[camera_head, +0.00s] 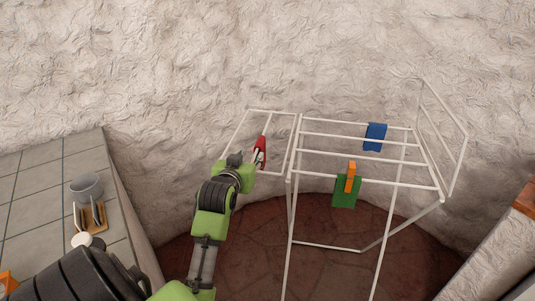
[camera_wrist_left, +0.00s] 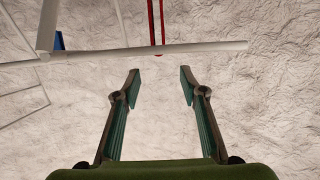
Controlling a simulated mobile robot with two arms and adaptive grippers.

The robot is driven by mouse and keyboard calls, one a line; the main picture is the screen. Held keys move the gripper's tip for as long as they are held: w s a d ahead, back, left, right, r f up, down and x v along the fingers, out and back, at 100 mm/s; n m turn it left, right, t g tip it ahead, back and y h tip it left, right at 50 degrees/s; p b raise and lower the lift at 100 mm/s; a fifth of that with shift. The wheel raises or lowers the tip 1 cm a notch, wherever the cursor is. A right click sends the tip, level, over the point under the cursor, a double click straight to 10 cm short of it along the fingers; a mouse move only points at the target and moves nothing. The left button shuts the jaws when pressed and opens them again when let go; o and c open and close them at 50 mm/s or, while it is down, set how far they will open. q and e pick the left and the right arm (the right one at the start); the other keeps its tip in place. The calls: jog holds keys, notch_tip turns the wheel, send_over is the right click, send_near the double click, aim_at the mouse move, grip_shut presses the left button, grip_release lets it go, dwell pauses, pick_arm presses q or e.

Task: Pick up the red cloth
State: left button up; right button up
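The red cloth (camera_head: 261,148) hangs over a thin white bar of the drying rack (camera_head: 330,137), on the rack's left wing. In the left wrist view the red cloth (camera_wrist_left: 151,22) shows edge-on as two thin red strips over the white bar (camera_wrist_left: 200,48). My left gripper (camera_head: 252,160) is close to the cloth in the head view, at its lower left. In the left wrist view my left gripper (camera_wrist_left: 160,82) is open, with nothing between its fingers. The bar and cloth lie beyond the fingertips. My right gripper is not in view.
A blue cloth (camera_head: 375,137), an orange cloth (camera_head: 351,174) and a green cloth (camera_head: 345,194) hang on the rack's right part. A tiled counter (camera_head: 35,190) at left holds a grey cup (camera_head: 86,187) and a wooden holder (camera_head: 95,222). A rough wall stands behind the rack.

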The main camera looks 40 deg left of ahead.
pick_arm(q)
jog(key=shift+w+a, duration=0.3)
jog(key=shift+w, duration=0.15)
send_near(259, 143)
jog(key=x, duration=0.3)
jog(key=shift+a+f, duration=0.15)
jog(key=shift+f, duration=0.15)
jog(key=shift+w+a+f, duration=0.15)
jog(key=shift+w+a, duration=0.05)
jog(key=shift+w, duration=0.05)
jog(key=shift+w+a, duration=0.1)
jog(key=shift+w, duration=0.1)
jog(key=x, duration=0.2)
jog(key=p+x, duration=0.1)
jog(key=x, duration=0.1)
jog(key=shift+w+a, duration=0.15)
jog(key=shift+w, duration=0.3)
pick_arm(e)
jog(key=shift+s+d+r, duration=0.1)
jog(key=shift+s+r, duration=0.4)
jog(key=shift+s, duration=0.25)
pick_arm(q)
grip_shut()
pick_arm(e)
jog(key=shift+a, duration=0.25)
